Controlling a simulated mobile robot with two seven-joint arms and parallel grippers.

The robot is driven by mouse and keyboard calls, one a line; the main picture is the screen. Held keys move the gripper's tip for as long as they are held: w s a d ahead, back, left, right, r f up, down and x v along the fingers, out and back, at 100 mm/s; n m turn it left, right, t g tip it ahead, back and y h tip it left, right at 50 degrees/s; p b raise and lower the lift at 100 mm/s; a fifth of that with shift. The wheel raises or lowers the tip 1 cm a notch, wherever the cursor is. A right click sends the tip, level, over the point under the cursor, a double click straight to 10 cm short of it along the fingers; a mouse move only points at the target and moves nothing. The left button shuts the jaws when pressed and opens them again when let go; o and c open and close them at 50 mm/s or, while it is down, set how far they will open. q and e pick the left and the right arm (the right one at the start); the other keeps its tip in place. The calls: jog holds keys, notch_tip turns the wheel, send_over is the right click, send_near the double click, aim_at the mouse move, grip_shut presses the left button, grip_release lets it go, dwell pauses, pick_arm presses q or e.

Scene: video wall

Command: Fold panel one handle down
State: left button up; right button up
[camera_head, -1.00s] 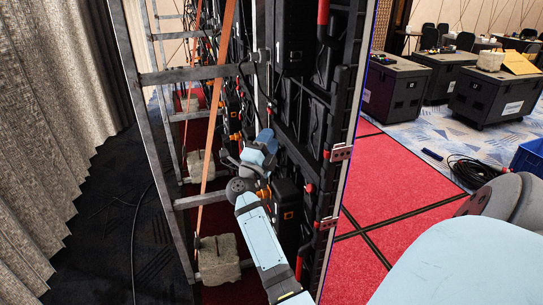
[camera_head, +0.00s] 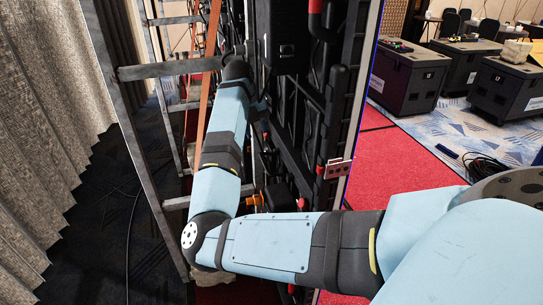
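The back of the black video-wall panel (camera_head: 285,100) stands upright in the middle of the head view. A red handle-like part (camera_head: 316,22) shows near its top, upright against the panel. Smaller red parts (camera_head: 301,203) show lower down; I cannot tell which is panel one's handle. My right arm crosses from the lower right, bends at the elbow and rises in front of the frame. My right gripper (camera_head: 240,50) is at the top of that arm, beside the panel's left side. Its fingers are mostly hidden, and contact cannot be told. My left gripper is out of view.
A grey metal support frame (camera_head: 160,70) with an orange strap (camera_head: 210,90) stands left of the panel, close to my arm. A grey curtain (camera_head: 45,130) hangs farther left. Black cases (camera_head: 405,80) stand at the back right. Red flooring (camera_head: 395,165) lies open right of the wall.

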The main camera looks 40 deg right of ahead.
aim_at(265, 167)
jog(key=p+x, duration=0.2)
jog(key=x, duration=1.1)
jog(key=shift+w+a+f, duration=0.1)
jog(key=shift+w+f, duration=0.05)
jog(key=shift+f, duration=0.05)
grip_shut()
